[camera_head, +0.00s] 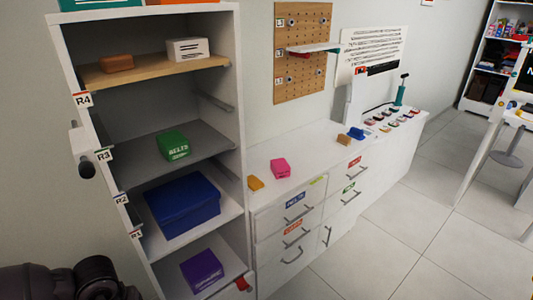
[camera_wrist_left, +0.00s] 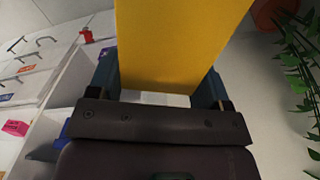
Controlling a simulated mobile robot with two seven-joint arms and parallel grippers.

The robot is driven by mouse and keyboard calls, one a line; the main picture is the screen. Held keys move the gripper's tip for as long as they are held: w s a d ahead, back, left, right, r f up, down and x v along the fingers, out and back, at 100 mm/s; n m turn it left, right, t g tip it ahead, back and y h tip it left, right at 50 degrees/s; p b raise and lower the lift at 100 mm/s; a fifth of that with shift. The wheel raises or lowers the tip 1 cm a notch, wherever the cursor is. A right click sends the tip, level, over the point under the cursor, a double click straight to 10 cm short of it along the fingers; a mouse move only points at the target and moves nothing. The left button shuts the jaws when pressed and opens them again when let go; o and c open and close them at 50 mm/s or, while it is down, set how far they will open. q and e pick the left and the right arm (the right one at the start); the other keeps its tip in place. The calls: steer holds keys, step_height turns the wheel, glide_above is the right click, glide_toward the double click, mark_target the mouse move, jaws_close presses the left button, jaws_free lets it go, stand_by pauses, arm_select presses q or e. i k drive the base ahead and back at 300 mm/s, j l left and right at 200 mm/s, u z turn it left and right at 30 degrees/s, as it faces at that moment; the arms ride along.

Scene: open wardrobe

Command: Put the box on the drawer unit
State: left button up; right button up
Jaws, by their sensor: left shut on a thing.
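A yellow box (camera_wrist_left: 180,40) fills the upper middle of the left wrist view. My left gripper (camera_wrist_left: 165,88) is shut on it, with one finger on each side. The head view shows part of my left arm at the lower left edge, but neither the held box nor the jaws. The white drawer unit (camera_head: 310,235) stands right of the open shelf unit in the head view. Its top holds a pink box (camera_head: 280,168), a small yellow-orange block (camera_head: 256,184), a tan block (camera_head: 344,140) and a blue object (camera_head: 356,133). My right gripper is not in view.
The white shelf unit (camera_head: 240,90) holds a brown block (camera_head: 116,63), a white box (camera_head: 187,49), a green box (camera_head: 173,146), a blue bin (camera_head: 182,206) and a purple box (camera_head: 201,270). A pegboard (camera_head: 302,50) hangs behind. Bare drawer-unit top shows between the pink box and tan block.

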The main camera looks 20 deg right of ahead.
mark_target(301, 162)
steer(key=i+l+u, duration=0.1)
steer(key=l+u, duration=0.8)
steer(key=l, duration=0.2)
steer(key=l+u, duration=0.35)
steer(key=l, duration=0.75)
steer(key=k+l+u, duration=0.1)
steer(key=l+u, duration=0.2)
steer(key=l, duration=1.5)
steer(key=l+z, duration=0.25)
steer(key=i+l+z, duration=0.25)
steer(key=l, duration=0.15)
steer(key=l+z, duration=0.2)
steer(key=z, duration=0.2)
steer(key=l+z, duration=0.2)
steer(key=z, duration=0.15)
